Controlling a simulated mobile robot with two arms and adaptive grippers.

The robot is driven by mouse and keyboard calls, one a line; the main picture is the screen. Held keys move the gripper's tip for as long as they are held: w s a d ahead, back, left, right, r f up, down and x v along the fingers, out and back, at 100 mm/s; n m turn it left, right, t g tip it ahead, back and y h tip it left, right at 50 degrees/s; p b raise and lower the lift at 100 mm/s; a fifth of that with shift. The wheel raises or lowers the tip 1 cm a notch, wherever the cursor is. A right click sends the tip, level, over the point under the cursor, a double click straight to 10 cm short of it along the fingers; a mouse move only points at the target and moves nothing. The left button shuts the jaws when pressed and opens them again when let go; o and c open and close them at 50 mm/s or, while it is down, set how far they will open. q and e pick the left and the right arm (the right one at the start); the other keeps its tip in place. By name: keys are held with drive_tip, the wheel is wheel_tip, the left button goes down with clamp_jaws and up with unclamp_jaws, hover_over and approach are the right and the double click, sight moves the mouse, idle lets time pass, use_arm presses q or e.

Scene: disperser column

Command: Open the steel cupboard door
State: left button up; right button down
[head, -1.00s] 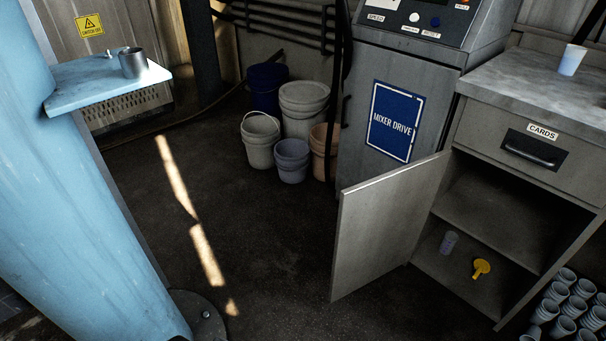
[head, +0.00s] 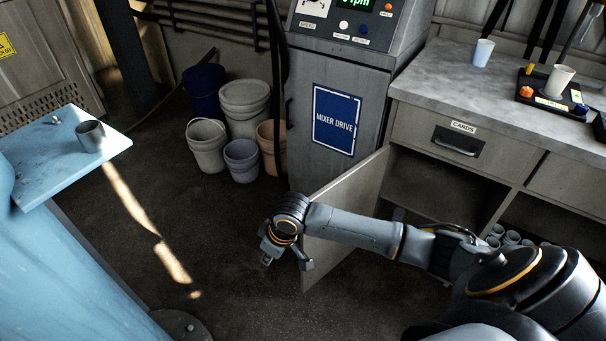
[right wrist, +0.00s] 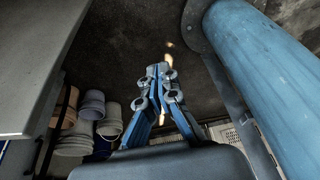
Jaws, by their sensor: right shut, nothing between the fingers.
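The grey steel cupboard door (head: 345,215) stands swung out from the cupboard under the counter, with the shelf inside (head: 430,185) showing. My right arm crosses in front of the door and hides its lower middle and part of the opening. My right gripper (head: 267,258) is near the door's free edge, on the left; I cannot tell whether it touches. In the right wrist view the right gripper (right wrist: 165,75) is shut and empty, pointing towards the floor. A grey panel, seemingly the door (right wrist: 35,70), fills the left side there. My left gripper is not in view.
Several buckets (head: 240,108) stand behind the door, next to the mixer drive cabinet (head: 340,120). A blue column with a ledge (head: 40,150) holding a metal cup (head: 90,136) stands at left. The floor between is clear. Cups and a black tray (head: 534,101) are on the counter.

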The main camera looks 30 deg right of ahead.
drive_tip(key=w+d+r+m+h+p, duration=0.1)
drive_tip(key=w+d+r+m+p, duration=0.1)
drive_tip(key=w+d+r, duration=0.45)
drive_tip(key=w+d+r+m+h+p, duration=0.1)
drive_tip(key=w+d+r+m+p, duration=0.2)
drive_tip(key=d+r, duration=0.65)
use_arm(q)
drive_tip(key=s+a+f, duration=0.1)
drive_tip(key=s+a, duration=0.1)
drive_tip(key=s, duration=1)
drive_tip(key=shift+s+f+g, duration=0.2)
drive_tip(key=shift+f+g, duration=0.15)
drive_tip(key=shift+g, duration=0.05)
use_arm(e)
wheel_tip(320, 180, down, 12)
drive_tip(key=d, duration=0.2)
drive_tip(key=shift+w+r+n+t, duration=0.15)
drive_tip(key=shift+w+n+t, duration=0.1)
drive_tip(key=shift+n+t, duration=0.15)
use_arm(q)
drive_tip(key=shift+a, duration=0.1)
use_arm(e)
drive_tip(key=shift+d, duration=0.1)
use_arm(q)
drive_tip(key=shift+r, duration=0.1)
